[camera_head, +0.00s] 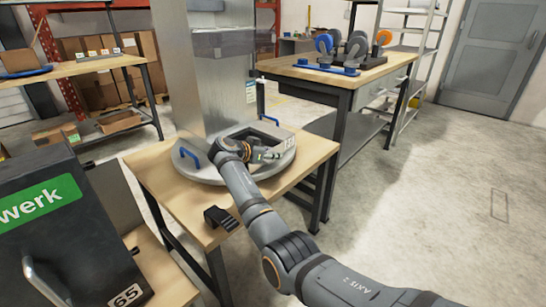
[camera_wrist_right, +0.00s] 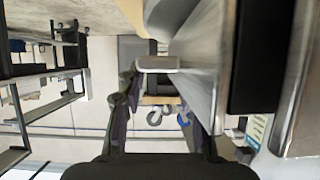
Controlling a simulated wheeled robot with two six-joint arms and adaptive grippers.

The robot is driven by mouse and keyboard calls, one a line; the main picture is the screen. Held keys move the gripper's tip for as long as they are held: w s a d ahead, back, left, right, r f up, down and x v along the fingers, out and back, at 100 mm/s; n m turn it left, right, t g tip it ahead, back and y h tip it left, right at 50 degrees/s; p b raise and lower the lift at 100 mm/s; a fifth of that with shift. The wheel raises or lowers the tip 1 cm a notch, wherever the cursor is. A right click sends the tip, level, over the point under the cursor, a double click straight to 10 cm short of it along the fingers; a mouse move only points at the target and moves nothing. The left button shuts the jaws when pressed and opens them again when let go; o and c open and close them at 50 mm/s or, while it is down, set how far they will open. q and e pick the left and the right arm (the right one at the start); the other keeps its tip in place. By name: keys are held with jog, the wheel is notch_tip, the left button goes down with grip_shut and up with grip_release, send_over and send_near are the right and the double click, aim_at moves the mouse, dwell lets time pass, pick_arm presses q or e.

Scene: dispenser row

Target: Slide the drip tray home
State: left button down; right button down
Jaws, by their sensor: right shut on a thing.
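A tall metal dispenser column (camera_head: 206,75) rises from a round grey base (camera_head: 205,172) with blue handles on a wooden-topped table. My right gripper (camera_head: 268,155) is at the right front of the column, low over the round base. It is shut on a light grey piece (camera_wrist_right: 158,63), which seems to be the drip tray's front edge or grip. My gripper and arm hide most of the drip tray in the head view, so I cannot tell how far in it sits. My left gripper is not in view.
A black bracket-like object (camera_head: 220,217) lies near the table's front edge. A dark box (camera_head: 60,215) with a green label stands at the left. A second table (camera_head: 350,75) with blue and orange spools stands behind right. Open floor (camera_head: 440,190) lies to the right.

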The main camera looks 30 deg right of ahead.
jog(key=shift+w+a, duration=0.1)
jog(key=shift+w, duration=0.15)
jog(key=c, duration=1)
grip_release()
jog(key=shift+r, duration=0.1)
jog(key=shift+o, duration=0.9)
jog(key=v, duration=1.2)
jog(key=shift+a, duration=0.1)
